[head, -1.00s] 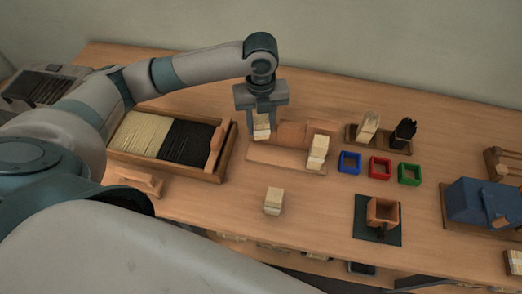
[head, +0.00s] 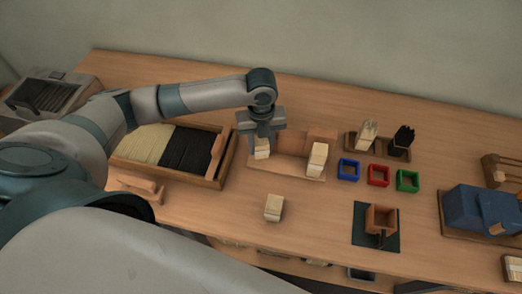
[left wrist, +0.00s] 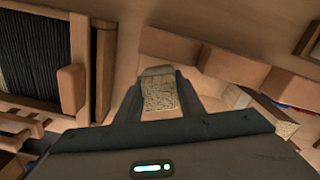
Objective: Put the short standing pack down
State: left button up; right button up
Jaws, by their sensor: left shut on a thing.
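My left gripper (head: 262,146) points down at the left end of a low wooden stand (head: 286,168). It is shut on a short cream pack (head: 262,152), which is upright. In the left wrist view the pack's speckled end (left wrist: 160,96) shows between the two fingers. The pack is at or just above the stand's base; I cannot tell whether it touches. A taller cream pack (head: 317,158) stands at the stand's right end. My right gripper is not in view.
A tray (head: 226,160) of cream and black bristles lies to the left. Another cream pack (head: 273,207) stands on the bare table in front. Blue (head: 348,169), red (head: 378,175) and green (head: 407,181) frames sit to the right, with a dark mat (head: 361,236) nearer.

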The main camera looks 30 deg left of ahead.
aim_at(261, 152)
pick_arm(q)
notch_tip(261, 152, down, 3)
jog(key=shift+r+p, duration=0.15)
jog(key=shift+p, duration=0.3)
jog(key=shift+f, duration=0.5)
jog(key=shift+f, duration=0.1)
jog(key=o, duration=1.1)
jog(key=shift+c, duration=0.2)
